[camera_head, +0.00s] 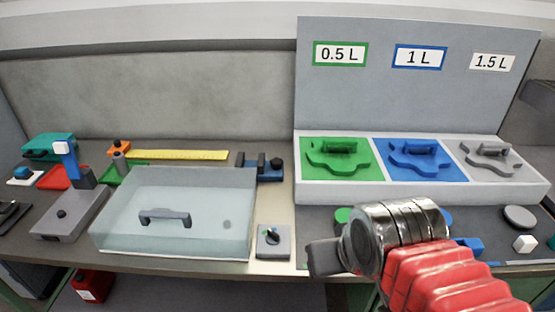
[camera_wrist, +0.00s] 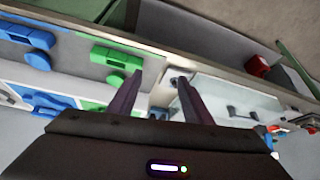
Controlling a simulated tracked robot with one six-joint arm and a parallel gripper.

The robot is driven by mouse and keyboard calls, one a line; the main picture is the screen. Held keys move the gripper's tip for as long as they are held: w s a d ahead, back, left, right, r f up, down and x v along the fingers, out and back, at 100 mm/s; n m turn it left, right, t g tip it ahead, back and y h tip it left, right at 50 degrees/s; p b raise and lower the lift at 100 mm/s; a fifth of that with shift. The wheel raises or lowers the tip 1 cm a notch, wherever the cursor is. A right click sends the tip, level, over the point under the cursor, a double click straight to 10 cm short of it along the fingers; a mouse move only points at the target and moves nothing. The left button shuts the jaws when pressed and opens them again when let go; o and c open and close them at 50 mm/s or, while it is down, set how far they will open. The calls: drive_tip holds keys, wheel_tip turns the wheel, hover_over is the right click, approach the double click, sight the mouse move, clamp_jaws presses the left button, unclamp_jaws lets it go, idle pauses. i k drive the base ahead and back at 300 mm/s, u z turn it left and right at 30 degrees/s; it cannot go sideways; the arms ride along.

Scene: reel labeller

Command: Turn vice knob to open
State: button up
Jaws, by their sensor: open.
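The small blue vice (camera_head: 262,170) stands at the back of the bench, between the clear box and the white volume stand. It has dark upright jaws and a dark knob (camera_head: 276,163) at its right end. I cannot tell the gap between its jaws. My gripper (camera_head: 318,258) is at the front of the bench, to the right and in front of the vice, well apart from it. In the wrist view its two dark fingers (camera_wrist: 157,98) are spread, with nothing held between them.
A clear box (camera_head: 195,205) with a grey handle fills the left front. A small grey knob unit (camera_head: 273,246) sits between it and my gripper. The white stand (camera_head: 420,195) with green, blue and grey shapes is at the right. A yellow ruler (camera_head: 180,155) lies behind.

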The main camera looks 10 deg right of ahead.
sight(276, 163)
drive_tip(key=k, duration=1.35)
drive_tip(key=u, duration=0.6)
drive_tip(key=i, duration=1.25)
drive_tip(key=z, duration=0.35)
drive_tip(key=i, duration=0.8)
drive_tip(key=z, duration=0.6)
